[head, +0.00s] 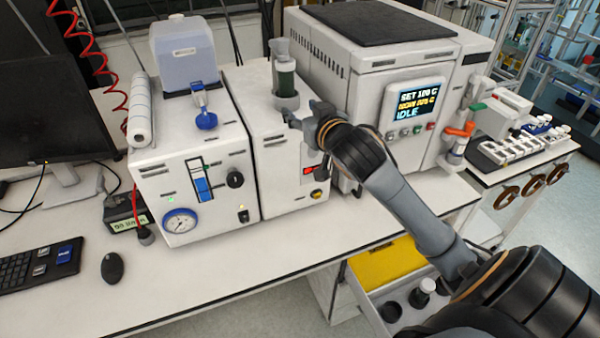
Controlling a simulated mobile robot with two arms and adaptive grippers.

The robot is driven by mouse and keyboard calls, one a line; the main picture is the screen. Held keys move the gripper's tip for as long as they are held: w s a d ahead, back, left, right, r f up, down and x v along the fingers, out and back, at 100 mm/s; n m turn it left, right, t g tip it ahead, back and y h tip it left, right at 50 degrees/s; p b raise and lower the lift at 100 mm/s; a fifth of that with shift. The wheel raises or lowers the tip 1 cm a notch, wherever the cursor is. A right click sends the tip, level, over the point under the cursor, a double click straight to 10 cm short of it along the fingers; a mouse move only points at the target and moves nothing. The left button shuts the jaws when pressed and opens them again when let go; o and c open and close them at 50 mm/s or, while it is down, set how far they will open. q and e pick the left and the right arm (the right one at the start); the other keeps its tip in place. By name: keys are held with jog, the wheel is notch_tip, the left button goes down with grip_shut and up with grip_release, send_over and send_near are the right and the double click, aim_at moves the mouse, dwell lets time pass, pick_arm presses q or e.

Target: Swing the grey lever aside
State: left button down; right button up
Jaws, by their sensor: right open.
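My right gripper (293,116) reaches in from the lower right, over the front top edge of the white middle unit (283,150). It is open, its fingers pointing left, just in front of and below a grey holder (286,99) with a dark green cylinder (286,82). A grey upright part (279,48) stands behind the cylinder's top. I cannot tell for sure which grey part is the lever; the gripper and wrist cover part of the unit's front. Whether the fingers touch anything is unclear. My left gripper is out of view.
A white unit with a gauge (181,222) stands left. A large reactor cabinet with a display (416,103) reading IDLE stands right, close to my wrist. A monitor, keyboard (38,268) and mouse (115,268) are at left. The bench front (200,285) is mostly clear.

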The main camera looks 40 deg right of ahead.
jog(key=s+a+f+g, duration=0.1)
jog(key=s+a+f, duration=0.1)
jog(key=f, duration=0.4)
jog(key=s+a+f+n+g+y, duration=0.1)
jog(key=s+a+f+g, duration=0.1)
jog(key=f, duration=0.4)
jog(key=shift+s, duration=0.3)
